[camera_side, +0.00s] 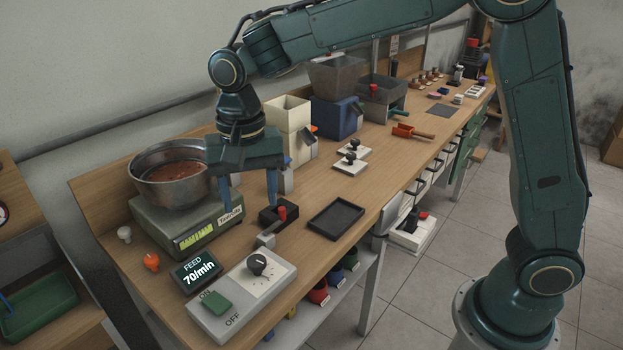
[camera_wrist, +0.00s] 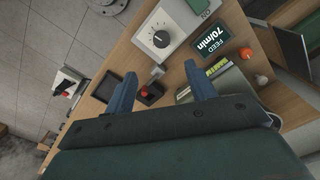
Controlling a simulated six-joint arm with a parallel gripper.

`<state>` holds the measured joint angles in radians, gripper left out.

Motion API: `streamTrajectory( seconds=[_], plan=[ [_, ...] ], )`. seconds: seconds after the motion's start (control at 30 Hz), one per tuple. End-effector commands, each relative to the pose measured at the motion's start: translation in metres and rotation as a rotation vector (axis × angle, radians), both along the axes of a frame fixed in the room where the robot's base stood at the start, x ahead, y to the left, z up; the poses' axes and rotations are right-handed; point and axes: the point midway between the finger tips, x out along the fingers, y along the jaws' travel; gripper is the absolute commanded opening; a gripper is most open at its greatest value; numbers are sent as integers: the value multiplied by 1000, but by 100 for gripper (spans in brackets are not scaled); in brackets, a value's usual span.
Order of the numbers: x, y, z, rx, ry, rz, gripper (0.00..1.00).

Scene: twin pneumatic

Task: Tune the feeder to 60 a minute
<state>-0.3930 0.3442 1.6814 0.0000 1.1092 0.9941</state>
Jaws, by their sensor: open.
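The feeder control box (camera_side: 231,306) is a light box at the front of the bench, with a black dial knob (camera_side: 257,264) and a green rocker switch (camera_side: 217,302) between ON and OFF labels. The small black display (camera_side: 197,272) beside it reads FEED 70/min. In the wrist view the knob (camera_wrist: 161,39) shows ahead of the fingers, and the display (camera_wrist: 211,38) shows to its right. My gripper (camera_side: 250,204) is open and empty. It hangs above the bench beside the scale, apart from the knob. In the wrist view its two blue fingers (camera_wrist: 163,84) are spread.
A metal bowl (camera_side: 150,165) of reddish material sits on the green scale (camera_side: 168,234), close to my gripper. A black block with a red-topped lever (camera_side: 281,213) stands near the fingers. A dark tray (camera_side: 336,218) and an orange knob (camera_side: 151,261) are nearby.

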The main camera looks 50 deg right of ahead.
Motion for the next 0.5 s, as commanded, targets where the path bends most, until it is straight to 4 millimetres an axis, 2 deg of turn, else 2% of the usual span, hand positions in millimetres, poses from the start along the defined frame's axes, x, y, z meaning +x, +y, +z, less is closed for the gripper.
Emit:
streamTrajectory(
  seconds=[0.5],
  plan=[
    [3,4,-13,-3,8,-11,55]
  ],
)
